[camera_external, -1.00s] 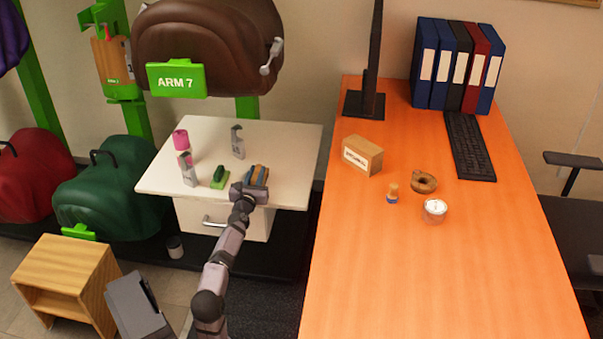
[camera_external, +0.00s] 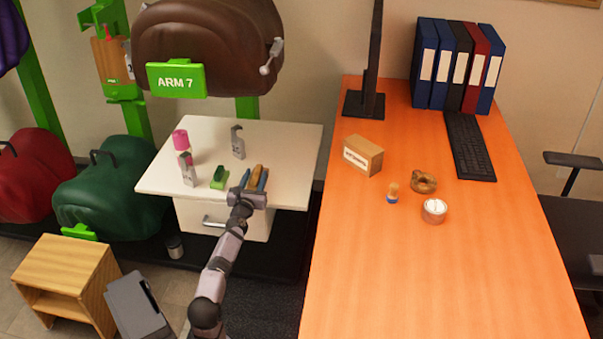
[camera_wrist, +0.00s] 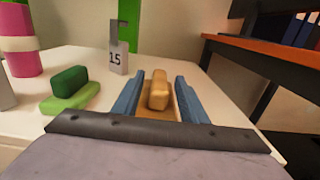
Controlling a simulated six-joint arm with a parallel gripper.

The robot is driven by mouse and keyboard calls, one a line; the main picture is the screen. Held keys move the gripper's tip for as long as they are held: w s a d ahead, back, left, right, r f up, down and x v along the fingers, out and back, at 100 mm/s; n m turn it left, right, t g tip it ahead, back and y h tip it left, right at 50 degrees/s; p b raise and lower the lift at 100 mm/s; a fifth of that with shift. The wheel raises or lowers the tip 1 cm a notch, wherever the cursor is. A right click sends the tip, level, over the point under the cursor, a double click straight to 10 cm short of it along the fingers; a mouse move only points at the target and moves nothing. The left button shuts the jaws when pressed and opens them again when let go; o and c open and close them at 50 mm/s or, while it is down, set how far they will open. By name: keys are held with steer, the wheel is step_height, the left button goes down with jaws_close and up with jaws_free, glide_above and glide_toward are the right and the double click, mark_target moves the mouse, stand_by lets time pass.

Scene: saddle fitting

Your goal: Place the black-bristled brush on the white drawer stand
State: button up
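The white drawer stand (camera_external: 290,160) has a pale flat top and a drawer with a handle. A brush with a tan wooden handle (camera_external: 254,178) rests on the stand's top near its front edge; its bristles are hidden. My gripper (camera_external: 254,181) is at the brush, with its blue fingers apart on either side. In the wrist view, the brush (camera_wrist: 158,92) lies between the two open fingers (camera_wrist: 158,95), with a narrow gap beside its handle.
A green brush (camera_external: 219,177) lies just left of my gripper. The orange desk (camera_external: 400,270) is to the right.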

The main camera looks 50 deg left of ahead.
steer(key=shift+p+v, duration=0.3)
steer(key=shift+v, duration=2.25)
